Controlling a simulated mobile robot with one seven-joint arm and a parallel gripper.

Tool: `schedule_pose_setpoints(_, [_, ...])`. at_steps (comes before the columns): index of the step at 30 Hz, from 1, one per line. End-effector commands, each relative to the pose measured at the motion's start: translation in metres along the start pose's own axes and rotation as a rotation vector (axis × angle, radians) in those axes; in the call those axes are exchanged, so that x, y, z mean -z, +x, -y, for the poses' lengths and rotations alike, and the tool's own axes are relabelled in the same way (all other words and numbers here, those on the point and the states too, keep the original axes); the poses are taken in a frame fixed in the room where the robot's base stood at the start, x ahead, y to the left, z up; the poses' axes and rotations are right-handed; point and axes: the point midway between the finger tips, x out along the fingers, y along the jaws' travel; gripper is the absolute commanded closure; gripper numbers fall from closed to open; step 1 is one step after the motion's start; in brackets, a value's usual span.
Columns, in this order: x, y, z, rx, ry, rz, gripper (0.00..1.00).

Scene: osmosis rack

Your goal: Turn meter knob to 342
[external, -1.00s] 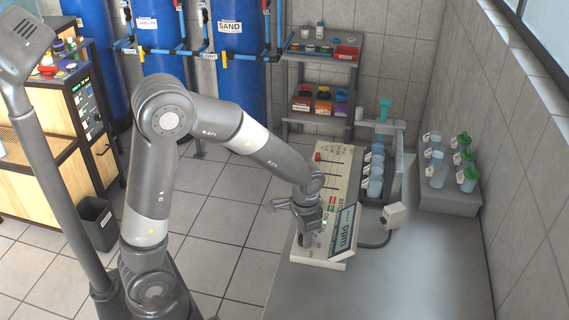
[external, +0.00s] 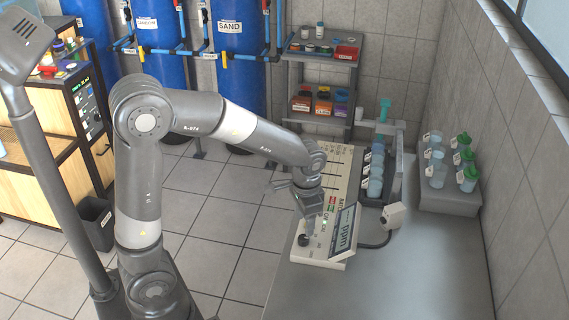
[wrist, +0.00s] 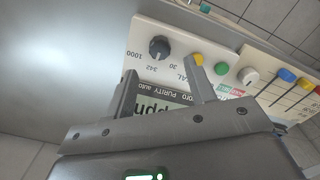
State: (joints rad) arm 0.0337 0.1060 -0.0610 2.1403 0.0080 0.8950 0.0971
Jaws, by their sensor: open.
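The dark round meter knob (wrist: 159,48) sits on the beige meter panel (wrist: 205,42) in the wrist view, near printed marks 1000, 342 and 30. I cannot tell clearly which mark its pointer faces. In the external view the knob (external: 303,239) is at the near end of the meter, beside the tilted "ppm" display (external: 344,230). The display (wrist: 152,106) is partly hidden by a finger in the wrist view. My gripper (wrist: 162,73) is open and empty. In the external view my gripper (external: 308,212) hangs above the knob, apart from it.
Yellow and green buttons (wrist: 221,68) and a white knob (wrist: 248,75) lie along the panel. A probe block (external: 395,214) with a cable stands right of the display. Racks of labelled bottles (external: 466,178) stand farther back. The near grey tabletop (external: 400,285) is clear.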

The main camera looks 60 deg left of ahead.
Motion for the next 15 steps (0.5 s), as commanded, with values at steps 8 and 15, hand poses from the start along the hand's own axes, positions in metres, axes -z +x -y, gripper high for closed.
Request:
schedule_pose_setpoints(8, [0.001, -0.042, 0.000, 0.000, 0.000, -0.002, 0.50])
schedule_pose_setpoints(15, [0.000, -0.048, 0.000, 0.000, 0.000, 0.000, 0.50])
